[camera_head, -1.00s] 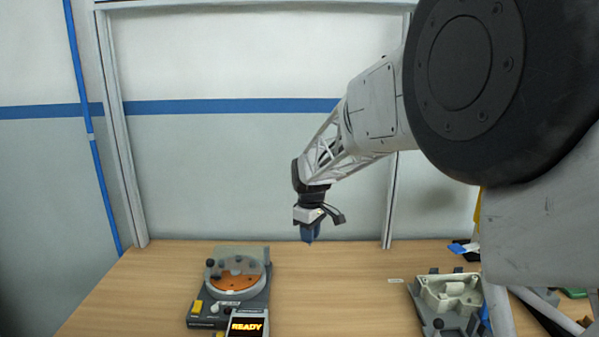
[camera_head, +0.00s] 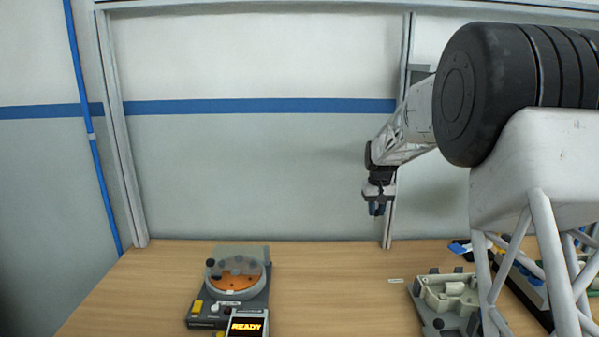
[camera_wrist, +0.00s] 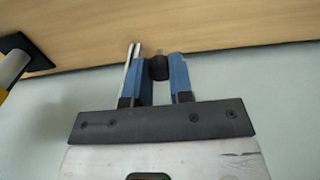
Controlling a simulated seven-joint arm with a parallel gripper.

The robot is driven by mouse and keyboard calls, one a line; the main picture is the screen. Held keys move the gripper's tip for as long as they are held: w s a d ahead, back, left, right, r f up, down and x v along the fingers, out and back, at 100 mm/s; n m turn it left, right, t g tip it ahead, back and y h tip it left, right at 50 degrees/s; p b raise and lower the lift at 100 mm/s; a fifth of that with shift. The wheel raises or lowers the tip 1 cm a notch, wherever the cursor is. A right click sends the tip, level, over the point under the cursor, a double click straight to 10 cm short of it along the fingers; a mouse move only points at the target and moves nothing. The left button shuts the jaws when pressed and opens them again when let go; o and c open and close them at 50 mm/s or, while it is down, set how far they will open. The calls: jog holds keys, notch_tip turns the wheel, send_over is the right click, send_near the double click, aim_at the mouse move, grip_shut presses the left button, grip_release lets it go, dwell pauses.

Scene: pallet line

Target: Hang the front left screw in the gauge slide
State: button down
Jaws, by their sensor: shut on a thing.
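My gripper (camera_head: 377,209) is high above the table, in front of the back wall near the right frame post. In the wrist view its two blue fingers (camera_wrist: 158,72) are shut on a small dark screw (camera_wrist: 158,66), with a short greyish part showing beyond its rounded dark body. The screw is too small to make out in the head view. I cannot tell for sure which thing is the gauge slide. A pale grey housing (camera_head: 447,296) in a dark tray stands on the table below and to the right of my gripper.
A device with an orange disc (camera_head: 235,283) under a clear cover stands at the left, with a display (camera_head: 247,325) reading READY in front. A small pale label (camera_head: 396,281) lies left of the tray. The middle of the wooden table (camera_head: 325,290) is clear.

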jog(key=shift+d, duration=0.25)
dwell(0.4)
jog(key=s+a+n, duration=0.1)
jog(key=s+a, duration=2.2)
jog(key=s, duration=0.1)
jog(key=s+a+f, duration=0.2)
jog(key=s, duration=0.8)
jog(key=s+a+f+n, duration=0.1)
jog(key=s+f, duration=0.2)
jog(key=s, duration=0.8)
jog(key=s+a+f, duration=0.2)
jog(key=s+f, duration=0.1)
jog(key=s, duration=0.7)
jog(key=shift+s+a+n, duration=0.25)
jog(key=shift+a+n, duration=0.05)
jog(key=shift+n, duration=0.1)
jog(key=shift+f, duration=0.1)
